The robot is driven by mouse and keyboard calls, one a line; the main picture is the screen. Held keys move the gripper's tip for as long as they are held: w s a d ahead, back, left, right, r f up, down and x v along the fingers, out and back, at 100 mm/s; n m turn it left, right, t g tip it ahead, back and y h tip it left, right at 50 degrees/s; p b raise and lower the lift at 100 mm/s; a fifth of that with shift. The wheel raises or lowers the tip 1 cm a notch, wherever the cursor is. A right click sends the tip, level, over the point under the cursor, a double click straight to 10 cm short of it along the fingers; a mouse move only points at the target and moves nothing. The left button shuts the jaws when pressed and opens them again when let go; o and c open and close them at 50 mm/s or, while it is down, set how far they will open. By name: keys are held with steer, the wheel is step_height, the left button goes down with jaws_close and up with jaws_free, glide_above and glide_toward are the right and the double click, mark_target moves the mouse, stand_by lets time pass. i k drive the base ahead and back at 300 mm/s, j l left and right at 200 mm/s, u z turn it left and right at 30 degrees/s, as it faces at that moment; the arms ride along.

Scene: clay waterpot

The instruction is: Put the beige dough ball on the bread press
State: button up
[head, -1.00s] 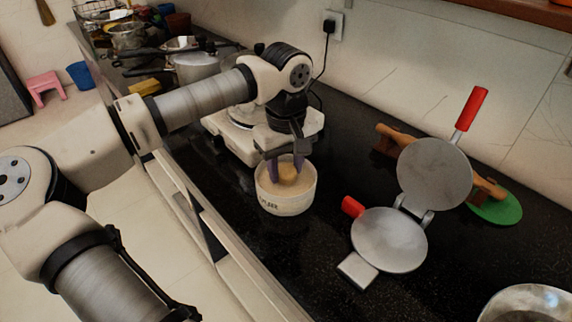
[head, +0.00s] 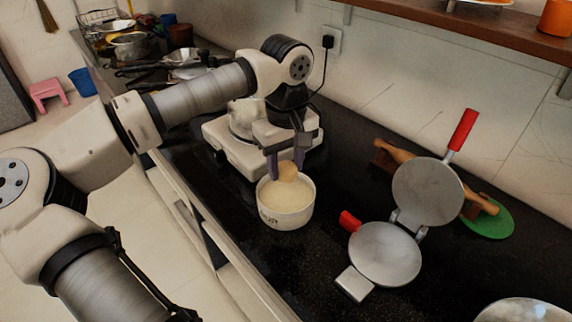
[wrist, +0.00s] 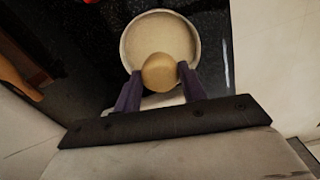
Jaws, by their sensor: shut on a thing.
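The beige dough ball (head: 288,172) is held between the purple fingers of my gripper (head: 286,166), at the rim level of a white bowl or just above it. In the wrist view the dough ball (wrist: 159,73) sits between both fingertips (wrist: 160,76). The white bowl (head: 285,214) has dark lettering and a pale filling. The bread press (head: 385,254) stands open to the right of the bowl. Its round lower plate is bare, and its upper plate (head: 428,191) is tilted up with a red handle (head: 463,129).
A white appliance (head: 225,140) stands behind the bowl, plugged into a wall socket. A wooden rolling pin (head: 395,153) and a green disc (head: 488,222) lie behind the press. A metal bowl (head: 515,310) is at the lower right. Dark counter shows between bowl and press.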

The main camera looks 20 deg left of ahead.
mark_target(385, 251)
steer(key=k+j, duration=0.85)
